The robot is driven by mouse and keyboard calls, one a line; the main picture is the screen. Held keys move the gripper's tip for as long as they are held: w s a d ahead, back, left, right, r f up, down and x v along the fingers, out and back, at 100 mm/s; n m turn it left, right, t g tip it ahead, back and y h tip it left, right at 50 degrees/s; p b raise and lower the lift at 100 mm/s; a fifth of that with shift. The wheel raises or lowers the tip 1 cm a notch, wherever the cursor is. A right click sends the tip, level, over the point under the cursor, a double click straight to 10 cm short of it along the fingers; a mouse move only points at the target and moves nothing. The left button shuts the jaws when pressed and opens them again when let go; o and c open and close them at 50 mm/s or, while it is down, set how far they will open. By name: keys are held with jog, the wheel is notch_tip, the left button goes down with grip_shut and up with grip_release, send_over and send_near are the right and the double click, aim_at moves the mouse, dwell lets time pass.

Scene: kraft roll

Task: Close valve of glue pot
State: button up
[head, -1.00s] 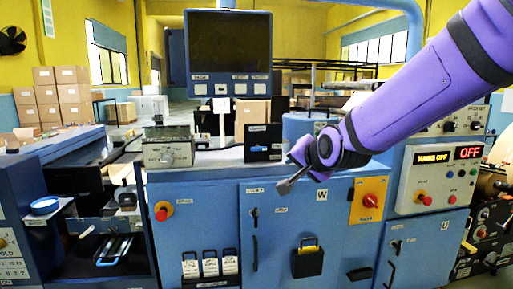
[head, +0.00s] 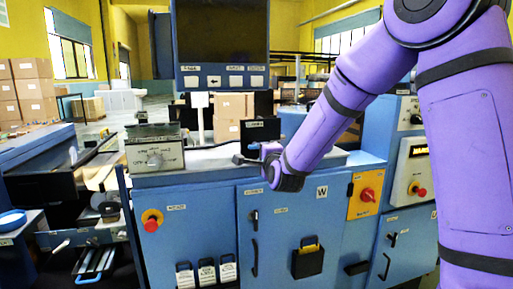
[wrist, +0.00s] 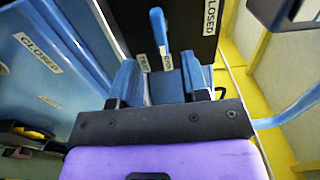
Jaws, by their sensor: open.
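A black box (head: 261,130) stands on the blue machine's top ledge in the head view; its front is partly hidden by my gripper. In the wrist view a blue lever (wrist: 158,30) sticks out on a dark panel (wrist: 130,20). A CLOSED label (wrist: 210,14) lies to the right of the lever, apart from it. Smaller labels sit near the lever's lower end. My gripper (wrist: 160,82) is open, its two fingers either side of the lever's line, with nothing visibly held. In the head view my gripper (head: 246,160) is at the box's lower left.
A grey box with a knob (head: 154,158) stands left on the ledge. A monitor (head: 222,40) rises behind. Cabinet doors with handles, a red knob (head: 368,194) and a red button (head: 151,225) are below. Another CLOSED label (wrist: 38,50) is on a blue surface.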

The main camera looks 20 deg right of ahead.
jog(key=w, duration=0.7)
jog(key=shift+w, duration=0.35)
grip_shut()
